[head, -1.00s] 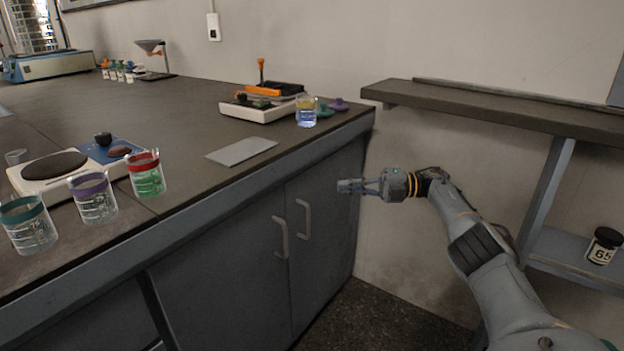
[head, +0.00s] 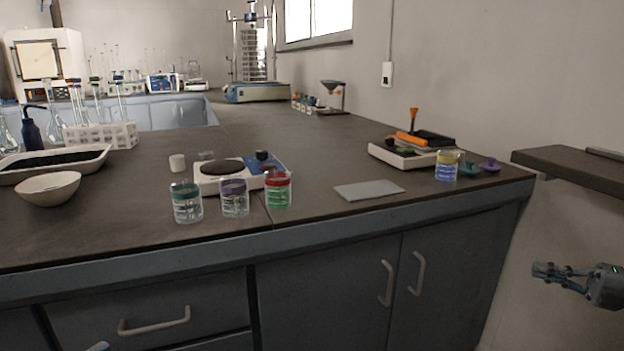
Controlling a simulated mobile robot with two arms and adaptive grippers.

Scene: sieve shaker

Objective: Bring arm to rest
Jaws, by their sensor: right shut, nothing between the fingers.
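My right gripper (head: 549,272) is at the right edge of the head view, in front of the pale wall and to the right of the bench cabinets. Its fingers point left and are shut with nothing between them. It is below the wall shelf and apart from everything around it. Most of the right arm is outside the picture. My left gripper does not show; a small pale tip near the bottom left edge cannot be made out.
The lab bench (head: 330,219) bears red (head: 278,190), purple (head: 235,198) and teal-banded beakers (head: 186,203) near its front edge. A yellow-banded beaker (head: 446,167) stands near the right end. A shelf (head: 575,166) juts out at right. Cabinet handles (head: 418,274) stick out in front.

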